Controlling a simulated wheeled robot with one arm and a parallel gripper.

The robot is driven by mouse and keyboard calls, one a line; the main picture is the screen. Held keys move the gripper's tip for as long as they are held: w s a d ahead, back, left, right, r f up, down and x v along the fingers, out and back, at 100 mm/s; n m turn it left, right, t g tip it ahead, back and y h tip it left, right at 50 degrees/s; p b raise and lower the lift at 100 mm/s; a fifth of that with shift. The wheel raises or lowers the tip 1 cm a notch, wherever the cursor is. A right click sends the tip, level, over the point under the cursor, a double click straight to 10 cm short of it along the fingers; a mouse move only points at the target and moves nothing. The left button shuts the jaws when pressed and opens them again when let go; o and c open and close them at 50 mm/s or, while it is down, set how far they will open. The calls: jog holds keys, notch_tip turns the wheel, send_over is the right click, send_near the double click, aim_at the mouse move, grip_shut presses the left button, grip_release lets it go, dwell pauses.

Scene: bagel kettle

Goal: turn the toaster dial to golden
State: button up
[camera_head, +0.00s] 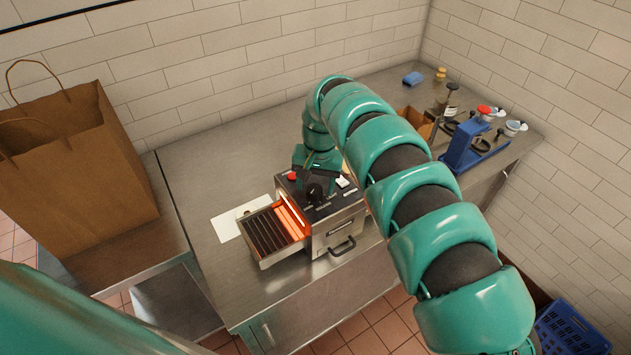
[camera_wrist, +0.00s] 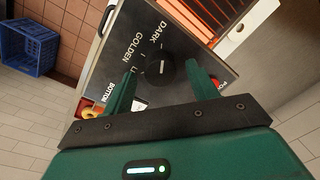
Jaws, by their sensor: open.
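The toaster (camera_head: 338,222) is a metal box with a dark top panel and a glowing orange opening on its left side. Its black round dial (camera_wrist: 158,73) has a white pointer line. The panel around it reads DARK, GOLDEN and a partly hidden word starting with L. I cannot tell exactly which word the pointer meets. My gripper (camera_wrist: 161,80) is open, with one green finger on each side of the dial; contact cannot be told. In the head view the dial (camera_head: 315,193) shows just below my gripper (camera_head: 318,172).
A slatted rack (camera_head: 268,232) extends from the toaster's left side. A red button (camera_head: 292,176) and white switch (camera_head: 343,182) flank the dial. A paper bag (camera_head: 75,160) stands left. A blue stand (camera_head: 470,150) is at right. The counter's front left is clear.

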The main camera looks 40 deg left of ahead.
jog(key=shift+f, duration=0.25)
jog(key=c, duration=1)
